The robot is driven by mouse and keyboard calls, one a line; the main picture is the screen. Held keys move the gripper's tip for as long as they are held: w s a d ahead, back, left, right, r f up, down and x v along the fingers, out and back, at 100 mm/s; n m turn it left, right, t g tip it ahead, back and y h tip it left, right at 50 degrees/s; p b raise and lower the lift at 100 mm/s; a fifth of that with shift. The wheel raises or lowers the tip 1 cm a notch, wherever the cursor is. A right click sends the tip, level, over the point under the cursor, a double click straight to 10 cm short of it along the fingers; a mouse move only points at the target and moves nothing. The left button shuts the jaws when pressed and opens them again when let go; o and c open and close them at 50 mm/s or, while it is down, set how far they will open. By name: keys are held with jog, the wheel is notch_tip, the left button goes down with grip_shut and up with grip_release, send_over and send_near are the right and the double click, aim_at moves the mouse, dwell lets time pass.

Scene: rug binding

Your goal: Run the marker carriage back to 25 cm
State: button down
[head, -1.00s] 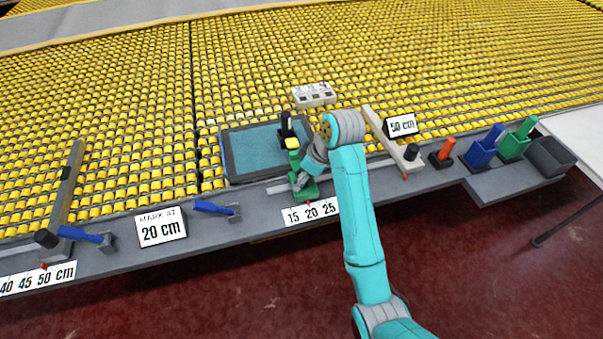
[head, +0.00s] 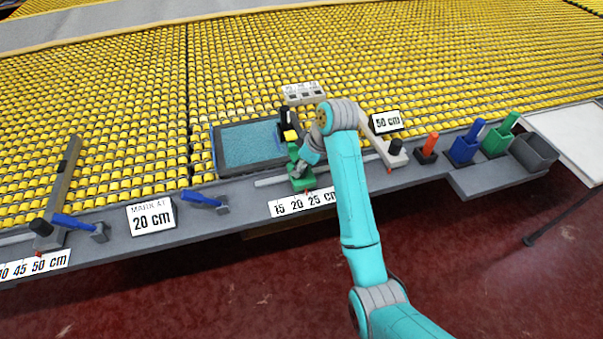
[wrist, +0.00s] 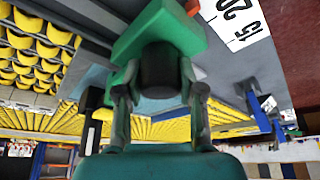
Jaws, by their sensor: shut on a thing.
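The green marker carriage (head: 301,181) sits on a pale rail along the front bench. It has a dark knob (wrist: 160,68) and a small red pointer (head: 309,191). A white scale strip (head: 275,209) in front reads 15, 20, 25 cm. The pointer appears between 20 and 25, closer to 25; the exact reading is too small to tell. My gripper (head: 299,170) is shut on the knob; its two fingers (wrist: 158,92) flank it in the wrist view. The arm hides the right part of the rail in the head view.
A teal pad in a dark tray (head: 217,158) lies behind the rail. A "MARK AT 20 cm" sign (head: 152,217) and blue-handled lever (head: 203,198) stand left.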

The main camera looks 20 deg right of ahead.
jog(key=shift+d, duration=0.95)
jog(key=c, duration=0.7)
grip_release()
jog(key=shift+d, duration=0.2)
jog(key=shift+a, duration=0.2)
